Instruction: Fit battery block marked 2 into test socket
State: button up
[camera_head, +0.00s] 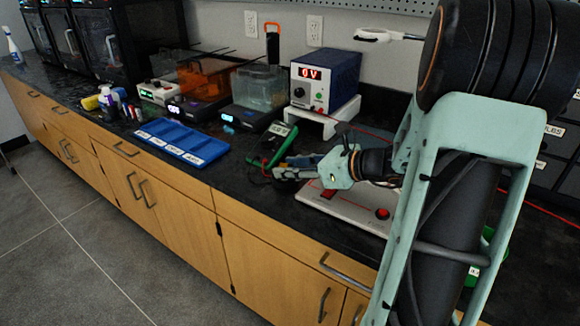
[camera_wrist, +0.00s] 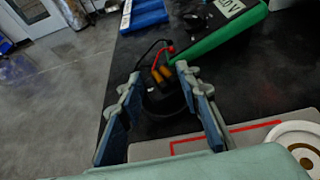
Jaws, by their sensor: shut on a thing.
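My gripper (camera_head: 298,172) is over the bench near the left end of a pale test board (camera_head: 345,207). In the wrist view its two fingers (camera_wrist: 162,98) stand apart around a dark rounded thing (camera_wrist: 165,104), with two orange-brown pieces at its far side. I take it for the battery block, but I see no number on it. The board (camera_wrist: 150,152) shows a red outline and a round white part in the wrist view. In the head view it carries a red patch and a red button. I cannot make out the socket opening.
A green multimeter (camera_head: 270,146) with leads lies just beyond my gripper. A blue tray (camera_head: 178,141) with white labels lies to its left. A power supply (camera_head: 325,80) reading 0 V sits on a white stand behind. Open bench lies between the tray and the multimeter.

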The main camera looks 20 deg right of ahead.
jog(key=shift+f, duration=0.3)
jog(key=o, duration=0.9)
jog(key=shift+p+v, duration=1.4)
jog(key=shift+v, duration=1.5)
jog(key=shift+p+v, duration=1.25)
jog(key=shift+v, duration=1.4)
